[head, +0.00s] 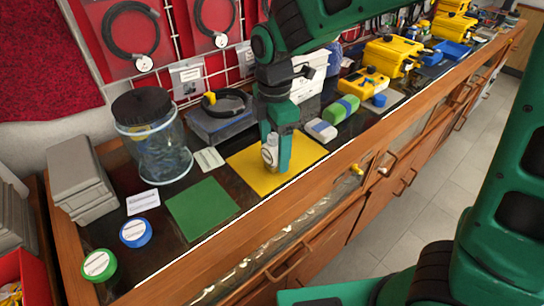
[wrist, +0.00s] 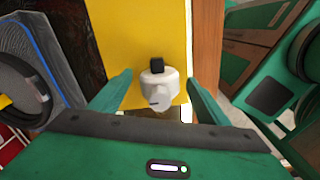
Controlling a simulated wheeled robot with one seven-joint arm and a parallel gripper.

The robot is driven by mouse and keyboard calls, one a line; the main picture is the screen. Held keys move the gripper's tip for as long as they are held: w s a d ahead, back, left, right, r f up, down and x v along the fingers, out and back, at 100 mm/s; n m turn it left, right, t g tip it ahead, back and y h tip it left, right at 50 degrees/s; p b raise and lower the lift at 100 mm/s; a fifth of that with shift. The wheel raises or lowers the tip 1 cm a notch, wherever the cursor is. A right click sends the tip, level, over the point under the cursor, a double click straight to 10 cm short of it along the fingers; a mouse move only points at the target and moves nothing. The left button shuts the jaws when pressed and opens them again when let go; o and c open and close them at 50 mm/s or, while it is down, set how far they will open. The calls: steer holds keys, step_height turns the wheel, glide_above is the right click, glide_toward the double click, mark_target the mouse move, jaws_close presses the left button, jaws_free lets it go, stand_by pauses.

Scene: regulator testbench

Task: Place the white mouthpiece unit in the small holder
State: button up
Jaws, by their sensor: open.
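The white mouthpiece unit (wrist: 156,92) has a black top piece and a round knob-like end. In the wrist view it is between the two green fingers of my gripper (wrist: 160,76), with a gap on each side. In the head view my gripper (head: 278,160) points down at the yellow mat (head: 252,172). The whitish unit (head: 269,152) shows beside the near finger, partly hidden by it. My gripper is open and holds nothing. I cannot tell which thing is the small holder.
A glass jar (head: 160,150) with a black lid stands left. A green mat (head: 203,207) lies nearby. A grey block with a black coil (head: 218,122) is behind. White and green blocks (head: 341,109) and yellow cases (head: 392,56) stand right. A wooden edge (head: 330,160) runs along the front.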

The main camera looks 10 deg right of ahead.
steer(key=shift+f, duration=0.45)
steer(key=c, duration=1.4)
steer(key=shift+r, duration=0.1)
